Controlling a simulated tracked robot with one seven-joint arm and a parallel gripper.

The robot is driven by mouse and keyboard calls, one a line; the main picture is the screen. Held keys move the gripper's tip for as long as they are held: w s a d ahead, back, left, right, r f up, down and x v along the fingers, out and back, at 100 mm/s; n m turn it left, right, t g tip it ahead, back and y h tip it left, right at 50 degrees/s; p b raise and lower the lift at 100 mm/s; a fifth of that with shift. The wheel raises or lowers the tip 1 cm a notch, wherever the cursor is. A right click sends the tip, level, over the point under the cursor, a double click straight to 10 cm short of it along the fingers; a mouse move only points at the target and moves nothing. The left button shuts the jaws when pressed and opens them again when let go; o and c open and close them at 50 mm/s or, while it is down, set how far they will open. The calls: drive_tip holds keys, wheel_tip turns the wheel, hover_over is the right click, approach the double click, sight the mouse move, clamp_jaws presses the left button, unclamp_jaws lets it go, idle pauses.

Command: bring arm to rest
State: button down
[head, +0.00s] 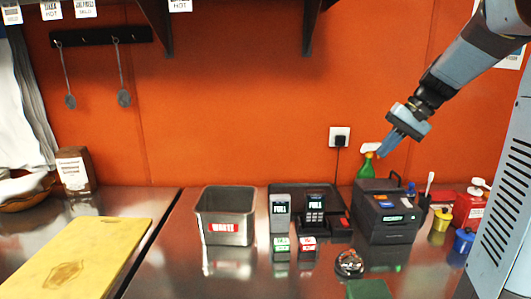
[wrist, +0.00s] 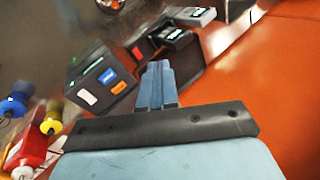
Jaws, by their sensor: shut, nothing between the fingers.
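My gripper (head: 389,145) is at the right of the head view, above the counter and near the orange wall. Its fingers point down and to the left. In the wrist view my gripper's fingers (wrist: 155,72) are together, with nothing between them. It hangs above the black printer-like box (head: 387,212), near the green spray bottle (head: 364,167), and appears apart from both. The arm reaches in from the upper right corner.
A metal bin (head: 226,203) stands mid-counter. A black tray (head: 333,193) has two dark devices labelled FULL by it. Red (head: 468,207), yellow (head: 441,220) and blue (head: 463,241) containers crowd the right. A yellow board (head: 75,262) lies at left. A shelf bracket hangs above.

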drive_tip(key=s+a+f+n+t+h, duration=0.1)
drive_tip(key=s+a+t+h, duration=0.1)
drive_tip(key=s, duration=0.9)
drive_tip(key=s+a+f+n+t+h, duration=0.2)
drive_tip(key=s+a, duration=0.3)
drive_tip(key=s, duration=0.5)
drive_tip(key=shift+s+a+f+h, duration=0.2)
drive_tip(key=shift+s+a+h, duration=0.15)
drive_tip(key=shift+h, duration=0.55)
